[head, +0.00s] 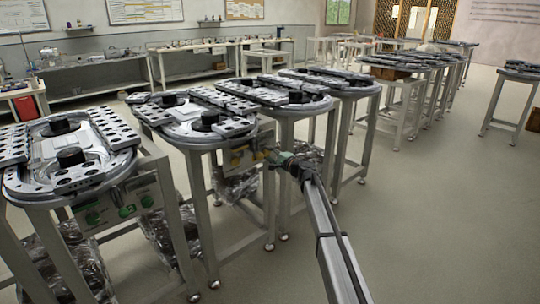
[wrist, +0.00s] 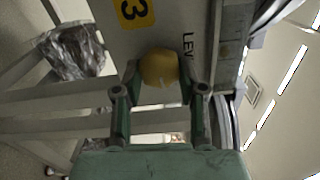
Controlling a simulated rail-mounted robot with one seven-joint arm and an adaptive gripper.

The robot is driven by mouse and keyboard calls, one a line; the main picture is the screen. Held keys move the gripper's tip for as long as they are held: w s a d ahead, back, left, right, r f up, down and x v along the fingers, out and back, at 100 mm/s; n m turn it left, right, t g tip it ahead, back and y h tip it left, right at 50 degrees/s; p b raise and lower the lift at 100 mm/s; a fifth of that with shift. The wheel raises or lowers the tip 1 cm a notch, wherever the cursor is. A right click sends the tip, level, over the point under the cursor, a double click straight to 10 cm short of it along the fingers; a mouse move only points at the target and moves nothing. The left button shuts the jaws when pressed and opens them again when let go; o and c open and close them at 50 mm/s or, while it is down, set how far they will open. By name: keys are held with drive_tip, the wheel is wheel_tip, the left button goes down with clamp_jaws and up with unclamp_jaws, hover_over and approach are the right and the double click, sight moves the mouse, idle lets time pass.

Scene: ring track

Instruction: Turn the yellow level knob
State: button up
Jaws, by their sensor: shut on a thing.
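The yellow level knob (wrist: 159,69) is round, with a short pale mark, and sits on a grey panel (wrist: 205,40) in the wrist view. Part of a word, "LEV", is printed beside it. My gripper (wrist: 160,85) has one green finger on each side of the knob and is shut on it. In the head view my gripper (head: 276,157) reaches the front panel (head: 245,157) of the second ring-track table from the left. The knob is too small and covered to make out clearly there.
A yellow label with a 3 (wrist: 134,10) is on the panel near the knob. A neighbouring table has a panel with green knobs (head: 124,212). Crumpled clear plastic (head: 236,187) lies below the tables. The floor (head: 440,220) at the right is open.

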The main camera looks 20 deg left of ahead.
drive_tip(key=o, duration=1.1)
drive_tip(key=shift+a, duration=0.15)
drive_tip(key=shift+o, duration=0.2)
drive_tip(key=v, duration=1.2)
drive_tip(key=shift+s+r, duration=0.1)
